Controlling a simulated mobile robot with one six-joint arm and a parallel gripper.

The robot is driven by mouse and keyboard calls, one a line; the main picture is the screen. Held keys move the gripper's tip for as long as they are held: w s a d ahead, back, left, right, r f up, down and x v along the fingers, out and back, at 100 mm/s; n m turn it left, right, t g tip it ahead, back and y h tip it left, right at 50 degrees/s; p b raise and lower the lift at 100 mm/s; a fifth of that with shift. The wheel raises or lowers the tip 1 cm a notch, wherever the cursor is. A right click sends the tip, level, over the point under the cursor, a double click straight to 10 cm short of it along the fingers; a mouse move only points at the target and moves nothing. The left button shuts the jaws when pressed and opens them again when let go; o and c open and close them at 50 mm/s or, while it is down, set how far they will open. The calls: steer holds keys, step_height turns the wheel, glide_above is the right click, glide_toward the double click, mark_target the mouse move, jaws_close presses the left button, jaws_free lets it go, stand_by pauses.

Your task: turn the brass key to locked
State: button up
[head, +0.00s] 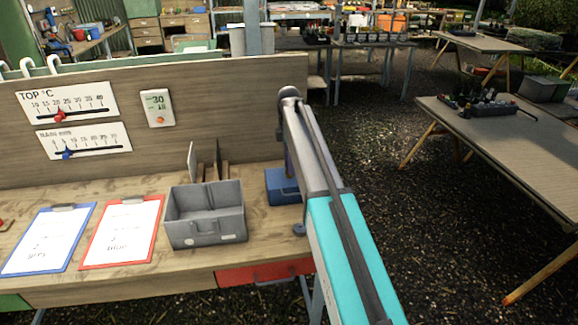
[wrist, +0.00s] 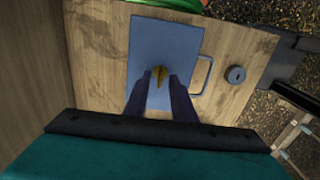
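The brass key (wrist: 158,76) shows in the wrist view on top of a flat blue box (wrist: 180,42) with a handle loop on its right side. My gripper (wrist: 159,77) is over the box, its two dark fingers apart with the key seen between their tips. I cannot tell how far the tips are above the lid, and I see no clear contact with the key. In the head view the blue box (head: 281,190) stands at the bench's right end, partly behind my arm. The key is hidden there.
A grey open bin (head: 206,232) stands left of the blue box, with upright panels behind it. Two clipboards (head: 122,232) lie further left. A round grey knob (wrist: 236,75) sits right of the box. A wooden back panel (head: 215,120) rises behind the bench.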

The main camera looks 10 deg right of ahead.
step_height(320, 180, up, 13)
steer(key=b, duration=0.3)
stand_by(0.4)
steer(key=shift+r, duration=0.1)
